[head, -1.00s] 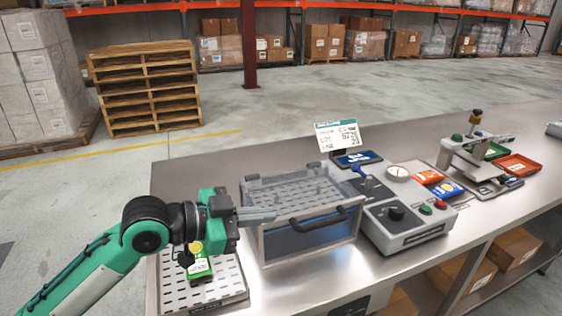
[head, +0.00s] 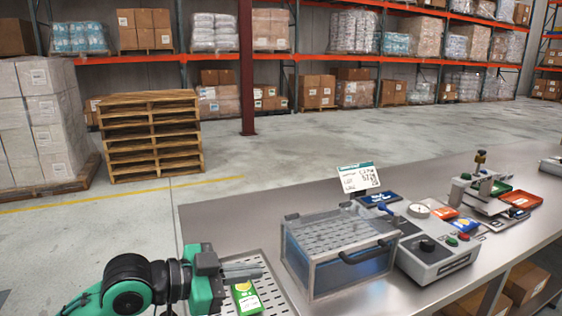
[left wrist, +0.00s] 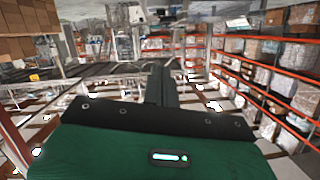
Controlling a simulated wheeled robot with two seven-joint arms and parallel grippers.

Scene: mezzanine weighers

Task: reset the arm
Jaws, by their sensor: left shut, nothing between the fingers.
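My left gripper (head: 242,272) is at the lower left of the head view, beside the table's front left corner. Its fingers are together and empty, pointing right. In the left wrist view the shut fingers (left wrist: 161,86) point away over a blurred, tilted view of the hall. Just past the fingers, a green packet (head: 247,298) with a yellow spot and white label lies on a perforated metal tray (head: 262,268). I cannot tell how far above the tray the fingers are. My right gripper is not in view.
A clear lidded box (head: 340,250) with a dark handle stands right of the tray. A grey control unit (head: 436,262) with knobs and buttons is beside it. Farther right are a press-like fixture (head: 482,188) and an orange tray (head: 520,199). Stacked pallets (head: 150,137) stand on the floor behind.

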